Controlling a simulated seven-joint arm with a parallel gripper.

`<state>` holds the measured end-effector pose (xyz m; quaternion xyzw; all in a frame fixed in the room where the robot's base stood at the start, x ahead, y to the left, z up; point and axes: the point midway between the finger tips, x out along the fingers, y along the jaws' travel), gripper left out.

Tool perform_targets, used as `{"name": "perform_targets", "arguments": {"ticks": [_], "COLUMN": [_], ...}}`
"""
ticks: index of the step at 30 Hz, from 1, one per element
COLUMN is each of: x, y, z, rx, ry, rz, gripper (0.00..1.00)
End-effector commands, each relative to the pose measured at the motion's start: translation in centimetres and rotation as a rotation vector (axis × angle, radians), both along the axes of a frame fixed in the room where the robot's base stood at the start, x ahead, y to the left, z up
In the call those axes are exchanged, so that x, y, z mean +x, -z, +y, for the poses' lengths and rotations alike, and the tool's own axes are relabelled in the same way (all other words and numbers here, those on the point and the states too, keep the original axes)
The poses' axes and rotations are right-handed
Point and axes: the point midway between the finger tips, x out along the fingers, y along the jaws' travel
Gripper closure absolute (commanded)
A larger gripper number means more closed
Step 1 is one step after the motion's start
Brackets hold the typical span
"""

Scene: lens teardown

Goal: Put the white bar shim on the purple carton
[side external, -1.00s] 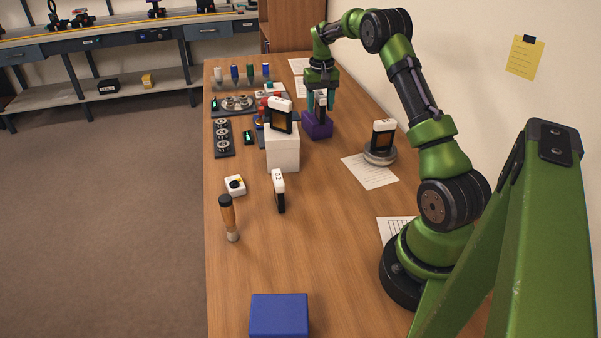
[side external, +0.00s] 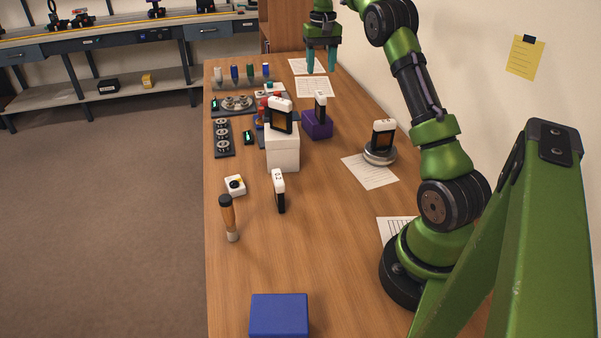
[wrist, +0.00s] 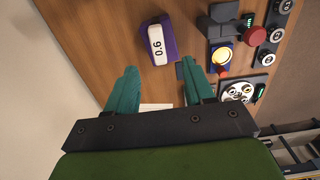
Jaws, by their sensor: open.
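A shim with a white top bar and a dark body (side external: 320,106) stands upright on the purple carton (side external: 317,127). In the wrist view its white top (wrist: 157,45) shows black digits and the carton (wrist: 170,30) lies under it. My gripper (side external: 321,68) is open and empty, above and beyond the carton, clear of the shim. In the wrist view the open fingers (wrist: 158,72) are apart with nothing between them. Similar white-topped shims stand on the white box (side external: 281,113), on the bare table (side external: 279,190) and on a round grey base (side external: 383,134).
The white box (side external: 283,155) stands left of the carton. Trays with round parts (side external: 222,138), several coloured-top bottles and a red button (wrist: 255,34) lie to the left. Papers (side external: 314,87) lie at the far end.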

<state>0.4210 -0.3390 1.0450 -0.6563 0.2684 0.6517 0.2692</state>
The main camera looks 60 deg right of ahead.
Motion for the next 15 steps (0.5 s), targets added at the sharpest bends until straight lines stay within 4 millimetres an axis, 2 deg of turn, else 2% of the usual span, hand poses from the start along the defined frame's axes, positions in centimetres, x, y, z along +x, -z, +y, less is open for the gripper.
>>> {"name": "perform_targets", "arguments": {"ticks": [4, 8, 12, 15], "x": [0.3, -0.4, -2.7, -5.2], "y": [-3.1, -6.3, -8.5, -9.0], "z": [4.2, 10.7, 18.1, 23.2], "rx": [-0.011, -0.023, -0.026, -0.02], "ry": [-0.051, -0.126, -0.205, -0.259], "rz": [-0.061, -0.153, -0.265, -0.344], "gripper": [0.47, 0.47, 0.47, 0.47]}}
